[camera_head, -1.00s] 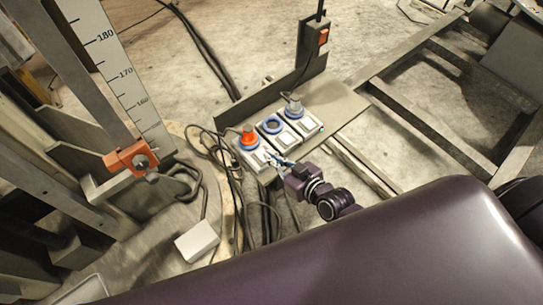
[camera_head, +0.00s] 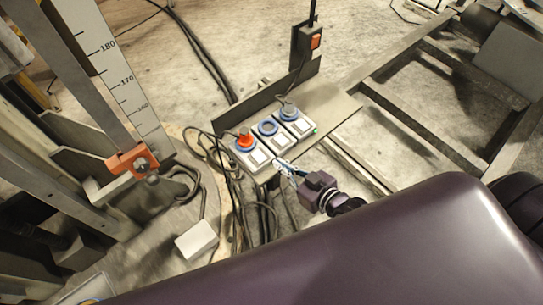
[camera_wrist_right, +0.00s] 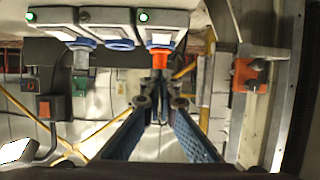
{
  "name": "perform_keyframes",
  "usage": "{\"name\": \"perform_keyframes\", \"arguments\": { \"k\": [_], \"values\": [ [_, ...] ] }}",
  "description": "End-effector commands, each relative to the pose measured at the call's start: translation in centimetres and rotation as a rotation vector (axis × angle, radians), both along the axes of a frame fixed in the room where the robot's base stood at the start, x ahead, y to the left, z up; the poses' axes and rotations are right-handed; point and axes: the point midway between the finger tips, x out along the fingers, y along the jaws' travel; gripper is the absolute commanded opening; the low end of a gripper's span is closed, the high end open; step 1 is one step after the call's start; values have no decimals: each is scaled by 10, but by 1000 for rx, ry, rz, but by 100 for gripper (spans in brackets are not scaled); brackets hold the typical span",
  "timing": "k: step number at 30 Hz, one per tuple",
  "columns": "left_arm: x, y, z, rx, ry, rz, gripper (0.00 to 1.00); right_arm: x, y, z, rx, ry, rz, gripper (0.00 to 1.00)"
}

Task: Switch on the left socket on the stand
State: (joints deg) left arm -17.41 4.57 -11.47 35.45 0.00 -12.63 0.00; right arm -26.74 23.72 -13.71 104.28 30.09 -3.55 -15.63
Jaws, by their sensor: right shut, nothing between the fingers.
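The left socket (camera_head: 258,156) is a pale box with a blue ring and an orange-red plug (camera_head: 245,140). It is the first of three in a row on the stand (camera_head: 340,108). In the right wrist view, where the row appears reversed, the left socket (camera_wrist_right: 165,20) shows a lit green light. My right gripper (camera_head: 280,166) is shut and empty, just in front of the row and apart from the left socket's switch. Its fingers (camera_wrist_right: 160,104) show in the wrist view with nothing between them. My left gripper is not in view.
The middle socket (camera_head: 285,140) is empty and its light looks dark. The right socket (camera_head: 301,127) holds a grey plug and shows a green light. Black cables (camera_head: 233,190) hang to the left. A scale post (camera_head: 118,75) stands left.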

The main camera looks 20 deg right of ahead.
Motion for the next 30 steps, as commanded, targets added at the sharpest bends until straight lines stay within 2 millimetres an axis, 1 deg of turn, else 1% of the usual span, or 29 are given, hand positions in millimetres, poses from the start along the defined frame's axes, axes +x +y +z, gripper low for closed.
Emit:
{"name": "perform_keyframes", "arguments": {
  "k": [1, 3, 9, 27, 29, 30],
  "values": [
    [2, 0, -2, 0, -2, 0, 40, -10, -3, -1, -2, 3, 0, 0],
    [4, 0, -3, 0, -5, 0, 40, -19, -7, 1, -2, 2, 0, 0],
    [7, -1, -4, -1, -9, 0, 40, -34, -12, 4, 0, 0, 0, 0],
    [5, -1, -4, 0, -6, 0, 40, -35, -13, 5, 0, -1, 0, 0],
    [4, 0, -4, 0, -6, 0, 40, -35, -13, 3, -1, 2, -2, 0],
    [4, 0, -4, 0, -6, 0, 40, -36, -15, -1, -5, 9, -5, 0]
  ]
}}
